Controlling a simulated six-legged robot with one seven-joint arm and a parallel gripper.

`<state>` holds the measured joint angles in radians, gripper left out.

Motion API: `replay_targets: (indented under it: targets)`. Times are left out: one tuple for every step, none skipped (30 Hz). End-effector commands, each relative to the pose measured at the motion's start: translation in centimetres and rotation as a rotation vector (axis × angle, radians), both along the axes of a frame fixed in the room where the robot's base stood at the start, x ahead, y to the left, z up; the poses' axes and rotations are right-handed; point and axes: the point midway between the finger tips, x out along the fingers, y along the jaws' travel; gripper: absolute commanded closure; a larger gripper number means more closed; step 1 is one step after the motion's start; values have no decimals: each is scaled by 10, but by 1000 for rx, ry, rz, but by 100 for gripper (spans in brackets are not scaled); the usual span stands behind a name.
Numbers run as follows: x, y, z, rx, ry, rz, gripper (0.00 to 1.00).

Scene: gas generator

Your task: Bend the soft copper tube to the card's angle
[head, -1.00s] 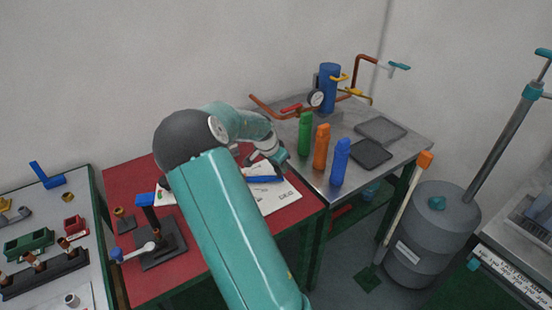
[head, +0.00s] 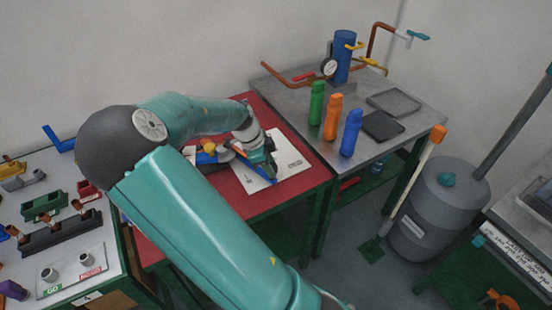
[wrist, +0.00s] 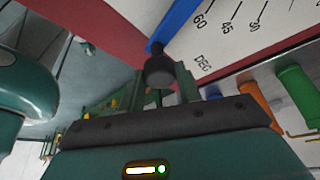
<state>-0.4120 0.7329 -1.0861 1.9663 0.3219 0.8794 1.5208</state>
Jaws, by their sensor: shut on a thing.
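A white card (head: 292,165) with printed marks lies on the red-topped table. In the wrist view the card (wrist: 262,35) shows a scale with DEG, 60, 45 and 30. A blue bar (head: 263,176) extends over the card. In the wrist view the bar (wrist: 176,24) ends in a dark round knob (wrist: 160,70). My gripper (head: 268,164) is over the card at the bar, and in the wrist view its two fingers (wrist: 168,84) are shut on the knob. My arm hides most of the bender. I cannot make out the soft copper tube.
Green, orange and blue bottles (head: 332,117) stand on the grey bench right of the red table (head: 278,203). Behind them are a blue cylinder (head: 343,56) and copper piping (head: 285,79). A grey drum (head: 437,208) stands on the floor at right. A tool table (head: 60,222) is at left.

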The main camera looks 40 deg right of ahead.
Motion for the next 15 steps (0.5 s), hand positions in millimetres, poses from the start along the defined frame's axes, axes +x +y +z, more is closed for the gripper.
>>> replay_targets:
  targets:
    - [0,3,0,2,0,-10,100]
    - [0,5,0,2,1,-17,100]
    - [0,6,0,2,0,-25,100]
    - [0,7,0,1,0,-29,100]
    - [0,7,0,1,0,-32,100]
    - [0,8,0,1,0,-35,100]
    - [0,8,0,1,0,-37,100]
    - [0,8,0,1,0,-38,100]
    - [0,9,0,1,-1,-39,100]
    - [0,9,0,1,0,-39,100]
    - [0,9,0,1,-1,-39,100]
    - [0,9,0,1,-1,-39,100]
    - [0,9,0,1,0,-38,100]
    - [0,8,0,1,0,-38,100]
    - [0,8,0,1,0,-38,100]
